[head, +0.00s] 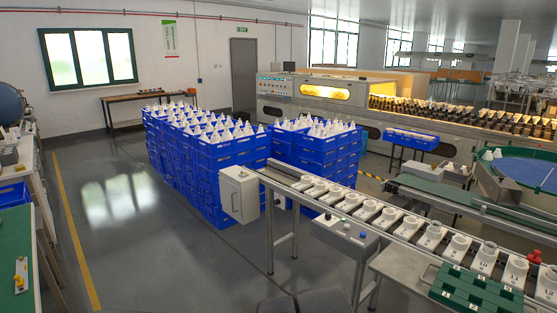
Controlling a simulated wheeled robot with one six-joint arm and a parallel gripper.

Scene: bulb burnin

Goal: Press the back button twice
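A grey control box (343,237) is mounted on the near side of the conveyor (375,212), right of the picture's middle. No label is readable, so I cannot tell which one is the back button. My gripper is not in view.
Numbered white sockets (433,236) line the conveyor. A white cabinet (239,194) stands at its left end. Stacked blue crates (233,186) of white bulbs stand behind. A green rack (477,292) is at bottom right. Open grey floor (150,250) lies left.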

